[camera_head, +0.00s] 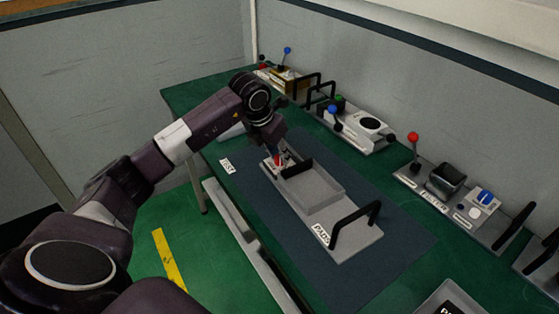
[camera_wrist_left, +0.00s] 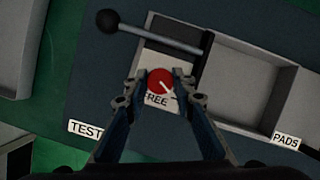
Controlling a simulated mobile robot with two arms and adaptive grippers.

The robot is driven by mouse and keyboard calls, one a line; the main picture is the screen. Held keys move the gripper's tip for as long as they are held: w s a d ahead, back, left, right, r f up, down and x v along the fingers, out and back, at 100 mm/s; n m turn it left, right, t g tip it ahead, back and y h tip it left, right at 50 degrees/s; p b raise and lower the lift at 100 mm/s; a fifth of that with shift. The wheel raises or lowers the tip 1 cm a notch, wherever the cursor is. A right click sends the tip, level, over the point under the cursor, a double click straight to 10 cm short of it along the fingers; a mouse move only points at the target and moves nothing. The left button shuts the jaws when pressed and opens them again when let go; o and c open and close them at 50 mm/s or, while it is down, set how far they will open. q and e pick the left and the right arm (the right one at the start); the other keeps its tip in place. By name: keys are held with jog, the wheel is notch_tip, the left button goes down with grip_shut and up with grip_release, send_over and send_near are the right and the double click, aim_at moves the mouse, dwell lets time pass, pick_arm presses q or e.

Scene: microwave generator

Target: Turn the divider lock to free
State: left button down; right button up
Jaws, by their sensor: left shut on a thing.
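The divider lock is a round red knob (camera_wrist_left: 160,81) with a white pointer line, on a light plate with the word FREE below it. In the wrist view the pointer slants down and right, beside the end of the word FREE. My left gripper (camera_wrist_left: 160,88) is shut on the knob, one finger at each side. In the head view my left gripper (camera_head: 279,156) reaches down over the knob (camera_head: 279,160) and partly hides it. The knob sits at the end of a grey tray (camera_head: 325,205) labelled PADS. My right gripper is not in view.
The tray stands on a dark mat (camera_head: 395,235) on a green table. A TEST label (camera_head: 227,166) lies left of the tray. A black handle (camera_head: 354,220) rises at the tray's near end. Along the wall stand a filter unit (camera_head: 455,195) and other devices with levers (camera_head: 355,128).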

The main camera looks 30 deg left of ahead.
pick_arm(q)
jog(key=m+h+b, duration=0.1)
jog(key=m, duration=0.1)
jog(key=shift+a+m, duration=0.15)
jog(key=shift+m, duration=0.25)
jog(key=m+h+b, duration=0.1)
jog(key=m, duration=0.1)
jog(key=shift+w+m, duration=0.1)
jog(key=shift+m, duration=0.3)
jog(key=m+g+h, duration=0.1)
jog(key=m, duration=0.2)
jog(key=shift+w+r, duration=0.1)
jog(key=shift+m+g+h, duration=0.3)
jog(key=shift+m+g, duration=0.4)
jog(key=shift+m, duration=0.9)
jog(key=c, duration=1.6)
grip_release()
